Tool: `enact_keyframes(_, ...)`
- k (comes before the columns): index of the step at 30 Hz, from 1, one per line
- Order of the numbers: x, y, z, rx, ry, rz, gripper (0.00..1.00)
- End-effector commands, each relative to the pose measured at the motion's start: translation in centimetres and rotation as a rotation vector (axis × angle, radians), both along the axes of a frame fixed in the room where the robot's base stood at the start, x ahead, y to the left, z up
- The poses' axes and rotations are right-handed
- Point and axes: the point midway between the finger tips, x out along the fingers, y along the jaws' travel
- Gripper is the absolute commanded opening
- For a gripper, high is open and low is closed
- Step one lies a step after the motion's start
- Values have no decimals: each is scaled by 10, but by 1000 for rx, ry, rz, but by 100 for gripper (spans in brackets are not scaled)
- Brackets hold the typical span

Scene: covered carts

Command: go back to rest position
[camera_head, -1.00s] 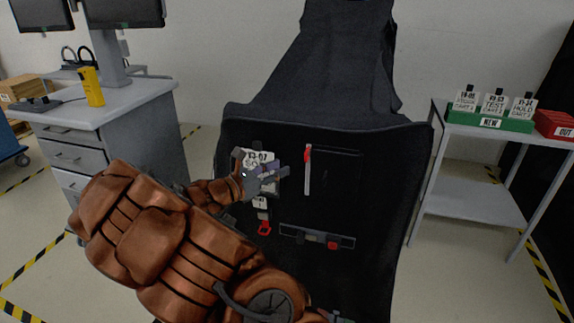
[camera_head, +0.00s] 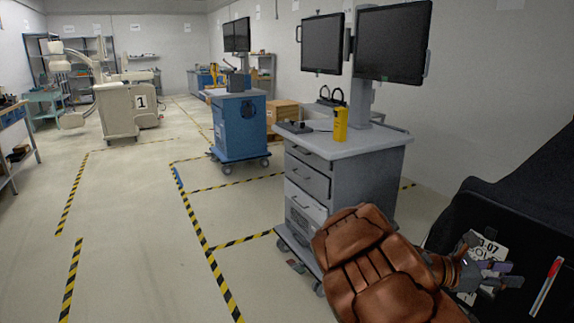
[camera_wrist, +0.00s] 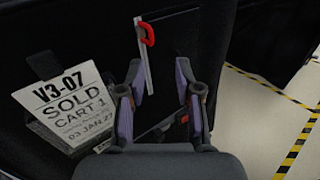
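My gripper (camera_head: 492,275) is at the right of the head view, in front of a black-covered cart (camera_head: 530,205). In the wrist view my gripper (camera_wrist: 160,95) has its two fingers spread, with nothing between them. Behind the fingers is the dark cover. A white tag (camera_wrist: 68,105) reading "V3-07 SOLD CART 1" hangs left of the fingers, its right edge close to the left finger. Whether they touch I cannot tell. A red-handled silver strip (camera_wrist: 143,50) shows on the cover beyond the fingertips.
A grey drawer cart (camera_head: 350,165) with monitors and a yellow device (camera_head: 340,125) stands just left of the covered cart, close behind my arm. A blue cart (camera_head: 238,128) is farther back. A white machine marked 1 (camera_head: 125,110) stands far left. The taped floor at left is clear.

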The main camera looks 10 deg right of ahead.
Motion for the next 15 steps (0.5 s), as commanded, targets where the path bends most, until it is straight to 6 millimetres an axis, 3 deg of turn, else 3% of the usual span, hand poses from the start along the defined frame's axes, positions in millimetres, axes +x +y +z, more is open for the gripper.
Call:
enact_keyframes(7,-63,31,3,96,-291,-168,34)
enact_keyframes(15,-126,91,-21,256,-617,-388,34)
